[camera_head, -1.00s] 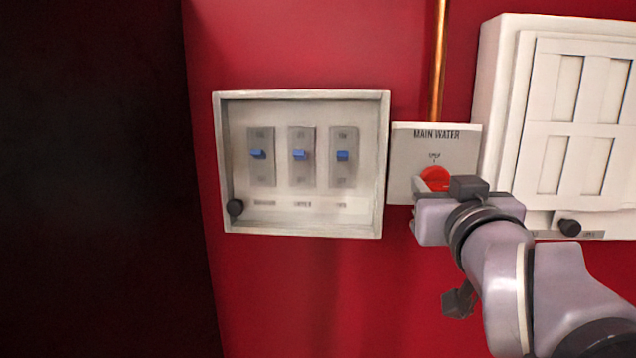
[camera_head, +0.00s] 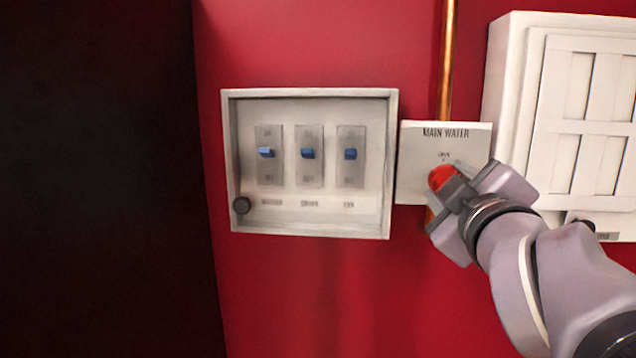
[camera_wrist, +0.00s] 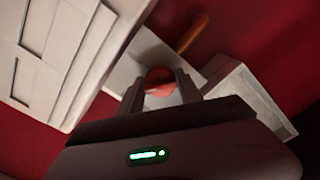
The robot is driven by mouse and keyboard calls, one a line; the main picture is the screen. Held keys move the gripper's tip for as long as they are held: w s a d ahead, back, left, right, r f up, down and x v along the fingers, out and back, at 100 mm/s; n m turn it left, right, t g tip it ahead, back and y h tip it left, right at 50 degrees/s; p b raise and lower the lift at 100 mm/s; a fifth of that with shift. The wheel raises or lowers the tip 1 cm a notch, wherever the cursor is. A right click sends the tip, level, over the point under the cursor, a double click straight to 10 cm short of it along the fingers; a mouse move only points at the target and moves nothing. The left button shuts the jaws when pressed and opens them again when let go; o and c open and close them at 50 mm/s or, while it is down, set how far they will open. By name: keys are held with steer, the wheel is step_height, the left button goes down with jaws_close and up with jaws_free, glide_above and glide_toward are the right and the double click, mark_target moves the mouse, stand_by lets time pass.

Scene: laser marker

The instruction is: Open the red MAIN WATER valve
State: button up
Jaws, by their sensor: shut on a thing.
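The red valve knob (camera_head: 440,178) sits on the white MAIN WATER plate (camera_head: 415,150), below the small word "OPEN". My gripper (camera_head: 452,188) is at the knob from the lower right, rolled to a tilt. In the wrist view, the red knob (camera_wrist: 160,82) lies between the two fingers of my gripper (camera_wrist: 161,90), which is shut on it. My fingers and wrist hide the lower right of the knob and part of the plate. The knob's exact pointing direction is hard to tell.
A grey box (camera_head: 310,93) with several blue switches (camera_head: 307,153) is to the left of the plate. A white panelled cabinet (camera_head: 505,85) is close on the right. A copper pipe (camera_head: 447,60) runs up the red wall.

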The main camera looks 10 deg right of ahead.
steer(key=n, duration=0.4)
steer(key=shift+r+n+b, duration=0.15)
steer(key=shift+n+b, duration=0.15)
steer(key=shift+n, duration=1.4)
steer(key=o, duration=1.1)
steer(key=shift+o, duration=1.3)
steer(key=shift+w+d, duration=0.1)
steer(key=shift+d, duration=0.05)
